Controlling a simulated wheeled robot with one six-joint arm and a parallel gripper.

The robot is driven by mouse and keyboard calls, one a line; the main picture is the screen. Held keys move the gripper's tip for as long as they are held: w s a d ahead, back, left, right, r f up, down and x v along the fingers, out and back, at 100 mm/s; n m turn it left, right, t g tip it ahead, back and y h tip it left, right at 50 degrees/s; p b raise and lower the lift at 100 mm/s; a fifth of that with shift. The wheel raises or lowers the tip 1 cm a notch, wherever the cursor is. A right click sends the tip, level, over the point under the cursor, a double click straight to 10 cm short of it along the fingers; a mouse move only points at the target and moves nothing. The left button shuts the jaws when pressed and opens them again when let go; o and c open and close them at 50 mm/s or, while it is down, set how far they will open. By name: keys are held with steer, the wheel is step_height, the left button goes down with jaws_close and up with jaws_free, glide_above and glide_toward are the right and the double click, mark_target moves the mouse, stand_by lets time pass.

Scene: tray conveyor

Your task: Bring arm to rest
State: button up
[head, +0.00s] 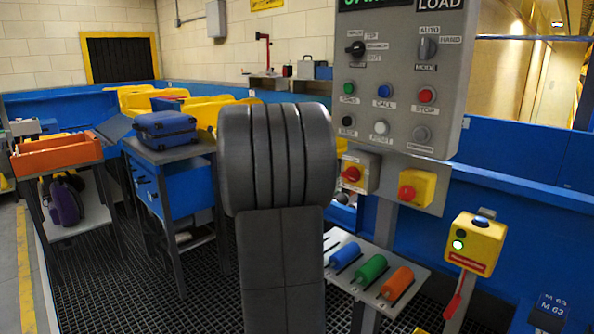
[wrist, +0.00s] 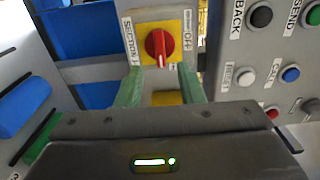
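My dark grey arm (head: 280,260) rises in the middle of the head view and hides my gripper there. In the wrist view my gripper (wrist: 162,76) shows two green fingers standing apart, with nothing held between them. Beyond the fingers is a red rotary switch (wrist: 159,46) on a yellow plate, with its handle upright in that view. The same switch shows in the head view (head: 352,174), just right of my arm. I cannot tell how far the fingertips are from it.
A grey control panel (head: 455,85) with knobs and buttons stands close right of my arm. Below are a yellow box with a red button (head: 407,191) and a plate with blue, green and orange handles (head: 371,270). A blue suitcase (head: 165,130) lies on a stand at left.

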mark_target(348, 178)
steer(key=x, duration=0.6)
steer(key=shift+w+d, duration=0.1)
steer(key=shift+d, duration=0.05)
steer(key=shift+f, duration=0.1)
